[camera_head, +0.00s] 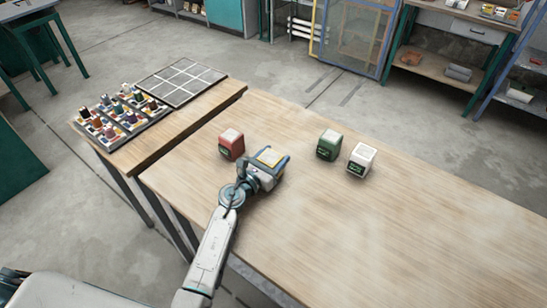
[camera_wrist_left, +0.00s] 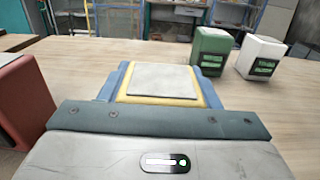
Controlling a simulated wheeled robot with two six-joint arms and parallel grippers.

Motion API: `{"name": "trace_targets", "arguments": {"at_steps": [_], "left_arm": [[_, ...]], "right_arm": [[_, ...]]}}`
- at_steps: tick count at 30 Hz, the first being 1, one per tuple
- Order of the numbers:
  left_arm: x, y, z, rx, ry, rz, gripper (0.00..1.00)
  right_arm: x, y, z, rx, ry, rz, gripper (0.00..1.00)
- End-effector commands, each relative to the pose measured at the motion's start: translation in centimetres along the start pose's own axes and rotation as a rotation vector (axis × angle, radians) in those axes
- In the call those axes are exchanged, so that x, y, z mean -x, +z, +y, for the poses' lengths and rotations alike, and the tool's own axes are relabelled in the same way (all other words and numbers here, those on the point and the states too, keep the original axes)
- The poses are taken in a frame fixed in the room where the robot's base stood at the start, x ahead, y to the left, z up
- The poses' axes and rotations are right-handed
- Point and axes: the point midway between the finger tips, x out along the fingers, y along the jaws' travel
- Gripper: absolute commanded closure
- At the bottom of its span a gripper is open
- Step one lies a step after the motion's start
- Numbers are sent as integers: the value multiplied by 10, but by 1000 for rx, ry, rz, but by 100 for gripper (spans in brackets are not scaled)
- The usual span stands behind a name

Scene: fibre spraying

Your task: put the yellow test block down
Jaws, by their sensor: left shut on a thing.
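The yellow test block (camera_head: 270,157) is between the jaws of my left gripper (camera_head: 272,162), over the left part of the wooden table. In the left wrist view the block (camera_wrist_left: 161,83) shows a pale grey top with a yellow rim, and a blue finger lies along each side of it. The gripper is shut on the block. Its underside is hidden, so I cannot tell whether it touches the table. My right gripper is not in view.
A red block (camera_head: 231,144) stands close to the left of the gripper. A green block (camera_head: 329,145) and a white block (camera_head: 361,159) stand to the right. A side table holds a rack of spools (camera_head: 122,118) and an empty grid tray (camera_head: 176,81). The table's right part is clear.

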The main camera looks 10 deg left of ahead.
Motion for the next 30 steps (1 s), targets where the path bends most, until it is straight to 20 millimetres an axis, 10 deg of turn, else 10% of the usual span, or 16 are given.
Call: {"name": "trace_targets", "arguments": {"at_steps": [6, 7, 10, 21, 30], "left_arm": [[0, -2, 0, -1, 0, -2, 84], [0, -3, 0, 0, 0, 0, 42], [0, -2, 0, 0, 0, 0, 22], [0, 3, 0, -1, 0, 0, 22], [58, -3, 0, -3, 0, 3, 22]], "right_arm": [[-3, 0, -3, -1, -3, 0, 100], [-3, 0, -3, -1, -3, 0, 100], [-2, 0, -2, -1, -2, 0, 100], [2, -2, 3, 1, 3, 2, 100], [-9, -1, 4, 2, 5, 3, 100]]}}
